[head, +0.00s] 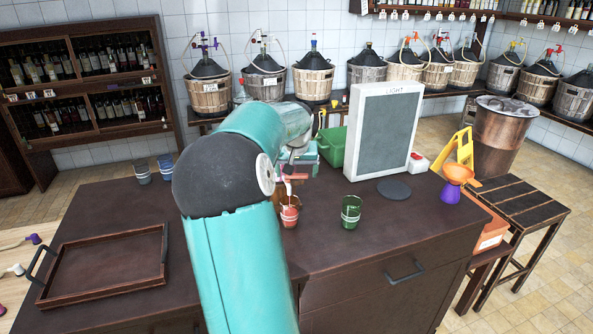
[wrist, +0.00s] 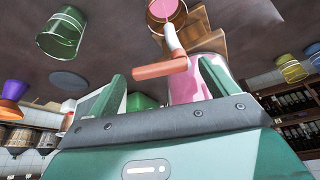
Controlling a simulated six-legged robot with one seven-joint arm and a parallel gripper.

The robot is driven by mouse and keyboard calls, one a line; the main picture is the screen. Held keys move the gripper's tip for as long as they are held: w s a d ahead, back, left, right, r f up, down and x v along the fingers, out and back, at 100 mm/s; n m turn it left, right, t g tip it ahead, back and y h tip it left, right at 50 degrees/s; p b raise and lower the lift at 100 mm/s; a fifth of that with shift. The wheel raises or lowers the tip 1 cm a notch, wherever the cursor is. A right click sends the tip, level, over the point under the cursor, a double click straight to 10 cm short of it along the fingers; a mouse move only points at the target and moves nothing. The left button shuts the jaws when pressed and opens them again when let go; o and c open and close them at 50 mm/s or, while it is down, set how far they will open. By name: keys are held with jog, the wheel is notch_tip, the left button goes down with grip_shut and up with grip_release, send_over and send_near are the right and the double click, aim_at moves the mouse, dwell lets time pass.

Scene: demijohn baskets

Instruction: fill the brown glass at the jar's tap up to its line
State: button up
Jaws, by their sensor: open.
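The brown glass (head: 289,214) stands on the dark counter under the white tap spout (head: 287,186), with pink-red liquid showing inside. In the wrist view the glass (wrist: 166,14) is at the top edge, its mouth at the spout (wrist: 172,38). The tap's orange lever (wrist: 160,69) lies across the space between my fingers. The jar (wrist: 190,88) looks pink and is partly hidden behind my gripper (wrist: 162,72). My gripper is open around the lever area; I cannot tell whether it touches. The fill line and exact liquid level are unclear.
A green glass (head: 351,212) stands right of the brown one. Behind it are a round dark pad (head: 394,190) and a light panel (head: 380,133).

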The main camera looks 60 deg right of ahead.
jog(key=shift+c, duration=0.4)
jog(key=c, duration=0.9)
jog(key=shift+d+n+t, duration=0.25)
jog(key=shift+n+t, duration=0.05)
jog(key=shift+n, duration=0.5)
jog(key=shift+w+d+n+t+y, duration=0.2)
jog(key=shift+n+t+y, duration=0.25)
jog(key=shift+n, duration=0.75)
jog(key=o, duration=1)
jog(key=shift+r, duration=0.1)
jog(key=v, duration=1.3)
jog(key=shift+r, duration=0.35)
